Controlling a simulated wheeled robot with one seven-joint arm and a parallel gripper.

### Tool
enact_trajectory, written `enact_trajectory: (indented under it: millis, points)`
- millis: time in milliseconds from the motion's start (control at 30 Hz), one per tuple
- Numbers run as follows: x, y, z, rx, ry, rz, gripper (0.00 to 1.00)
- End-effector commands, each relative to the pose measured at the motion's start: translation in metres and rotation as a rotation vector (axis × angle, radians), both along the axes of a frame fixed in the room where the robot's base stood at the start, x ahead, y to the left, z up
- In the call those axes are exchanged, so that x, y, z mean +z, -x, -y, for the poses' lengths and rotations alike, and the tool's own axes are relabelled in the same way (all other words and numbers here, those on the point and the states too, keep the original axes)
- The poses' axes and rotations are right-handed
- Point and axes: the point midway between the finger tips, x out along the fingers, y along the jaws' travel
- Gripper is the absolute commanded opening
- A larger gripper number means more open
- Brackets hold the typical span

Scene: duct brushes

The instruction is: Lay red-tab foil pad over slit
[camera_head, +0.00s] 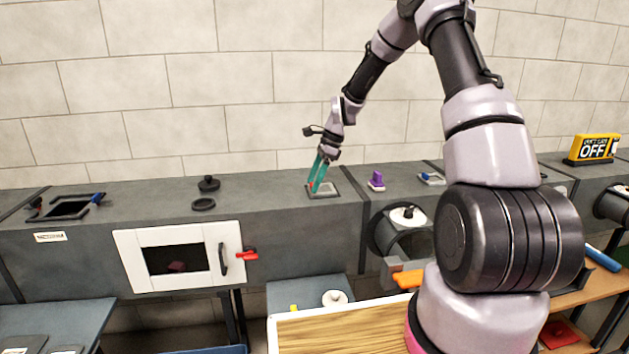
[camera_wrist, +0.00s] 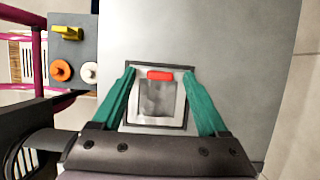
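The foil pad (camera_wrist: 157,100) is a pale grey square with a light border and a red tab (camera_wrist: 159,75) at its far edge. It lies within a dark square outline on top of the grey duct; in the head view this dark frame (camera_head: 331,190) is at the middle. My gripper (camera_wrist: 159,72) has its teal fingers spread apart, one on each side of the pad. In the head view my gripper (camera_head: 315,189) reaches down to the duct top there. I cannot tell whether the fingers touch the pad's edges. No slit shows; anything under the pad is hidden.
A black knob (camera_head: 208,184) and ring stand left on the duct, and a purple piece (camera_head: 377,180) stands to the right. A dark opening (camera_head: 70,208) is at the far left. A white-framed hatch (camera_head: 178,257) is on the front. The duct top around the pad is clear.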

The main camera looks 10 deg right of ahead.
Motion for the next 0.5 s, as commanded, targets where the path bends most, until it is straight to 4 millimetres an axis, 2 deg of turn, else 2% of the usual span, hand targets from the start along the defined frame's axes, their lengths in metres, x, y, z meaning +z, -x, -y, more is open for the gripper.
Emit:
enact_trajectory:
  millis: [267, 367, 500]
  points:
    - [0.002, 0.0, 0.001, 0.0, 0.0, 0.001, 0.76]
    - [0.011, -0.001, 0.004, 0.0, 0.001, 0.003, 0.76]
    - [0.034, -0.001, 0.014, -0.001, 0.001, 0.004, 0.76]
